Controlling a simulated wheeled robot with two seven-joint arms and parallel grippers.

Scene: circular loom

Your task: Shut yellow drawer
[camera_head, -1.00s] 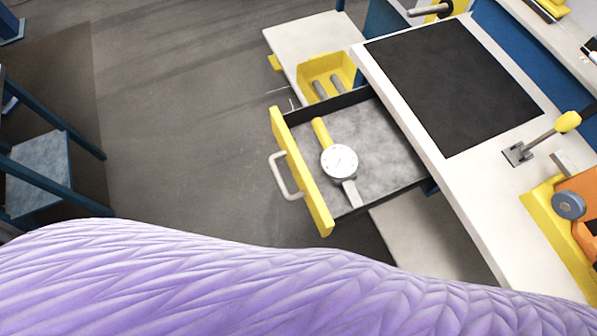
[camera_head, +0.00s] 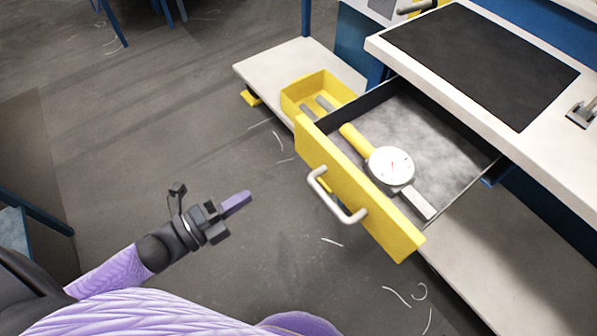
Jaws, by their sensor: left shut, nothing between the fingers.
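The yellow drawer (camera_head: 345,188) is pulled out from under the white workbench, its yellow front facing lower left. A grey bar handle (camera_head: 336,197) is on that front. Inside the drawer lies a dial gauge (camera_head: 390,167) with a round white face and a yellow grip. My left gripper (camera_head: 237,203) is shut and empty. It is in front of the drawer, to the left of the handle and apart from it. My right gripper is not in view.
The white bench top (camera_head: 470,105) with a black mat (camera_head: 482,62) is above the drawer. A yellow bin (camera_head: 318,88) with grey cylinders sits on a low pale shelf (camera_head: 290,58) behind the drawer. Grey floor (camera_head: 150,110) is open at left, with scattered thread scraps.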

